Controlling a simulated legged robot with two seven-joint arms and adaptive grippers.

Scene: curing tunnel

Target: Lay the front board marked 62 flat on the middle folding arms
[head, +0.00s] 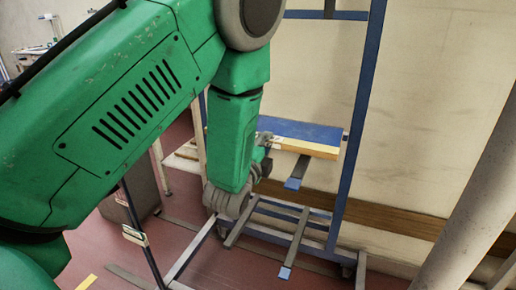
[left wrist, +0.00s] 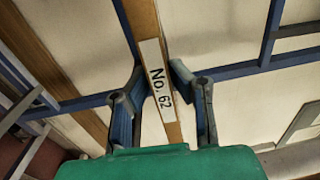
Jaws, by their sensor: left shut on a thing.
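The board (head: 308,131), with a blue top and a yellowish front edge, is level or nearly so at the middle height of the blue rack (head: 358,115). In the left wrist view its narrow edge (left wrist: 146,22) carries a white label reading No. 62 (left wrist: 159,82). My left gripper (left wrist: 158,92) is shut on this board, one finger on each side of the label. In the head view the gripper (head: 264,152) is at the board's left end, partly hidden by my arm. A middle folding arm (head: 298,172) sticks out below the board. I cannot tell whether they touch. My right gripper is not in view.
Lower folding arms (head: 294,244) with blue tips stick out near the rack's base. A blue upper bar (head: 325,15) crosses above. A pale round column (head: 478,190) stands at the right. A dark grey bin (head: 135,192) stands at the left on the reddish floor.

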